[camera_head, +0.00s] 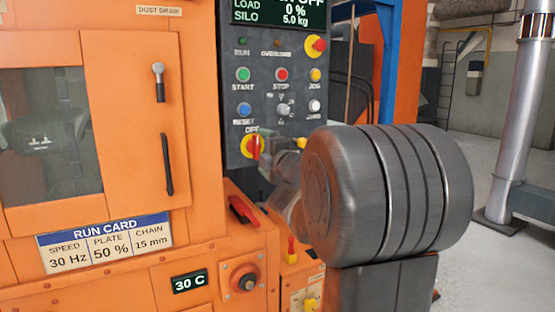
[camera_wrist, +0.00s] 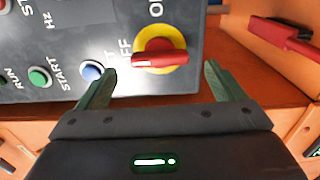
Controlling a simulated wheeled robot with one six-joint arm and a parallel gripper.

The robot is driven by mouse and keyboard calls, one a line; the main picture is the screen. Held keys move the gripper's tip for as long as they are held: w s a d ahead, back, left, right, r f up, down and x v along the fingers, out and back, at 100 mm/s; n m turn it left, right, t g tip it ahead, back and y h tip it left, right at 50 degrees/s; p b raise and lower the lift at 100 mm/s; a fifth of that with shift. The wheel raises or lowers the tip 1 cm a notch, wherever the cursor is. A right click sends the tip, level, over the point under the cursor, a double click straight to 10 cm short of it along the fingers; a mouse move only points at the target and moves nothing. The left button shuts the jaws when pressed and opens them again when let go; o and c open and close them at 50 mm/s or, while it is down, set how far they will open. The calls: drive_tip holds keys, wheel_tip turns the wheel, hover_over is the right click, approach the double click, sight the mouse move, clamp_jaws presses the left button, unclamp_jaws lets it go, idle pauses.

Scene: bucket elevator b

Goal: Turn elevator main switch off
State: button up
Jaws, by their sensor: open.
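The main switch is a red handle on a round yellow plate (camera_head: 252,146), low on the dark control panel. Its handle stands upright in the head view, in line with the OFF label above it. In the wrist view the red handle (camera_wrist: 160,58) lies sideways on the yellow plate, its left end toward the OFF lettering; ON lettering is beyond the plate. My gripper (camera_wrist: 159,72) is open in front of the switch, one finger on either side of it, and appears empty. In the head view my wrist hides part of the panel beside the switch.
The control panel (camera_head: 235,100) has several buttons close above the switch, including green START (camera_head: 243,74) and blue RESET (camera_head: 245,111). A red lever (camera_head: 243,209) lies on the orange ledge below. Grey floor is open at the right, beside a metal post (camera_head: 518,110).

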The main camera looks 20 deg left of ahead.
sight(258, 149)
drive_tip(key=p+v, duration=0.1)
drive_tip(key=v, duration=0.8)
drive_tip(key=shift+s+d, duration=0.2)
drive_tip(key=shift+s, duration=0.05)
drive_tip(key=b+x, duration=0.1)
drive_tip(key=x, duration=1.2)
drive_tip(key=shift+w+a+b, duration=0.25)
drive_tip(key=shift+w+b, duration=0.05)
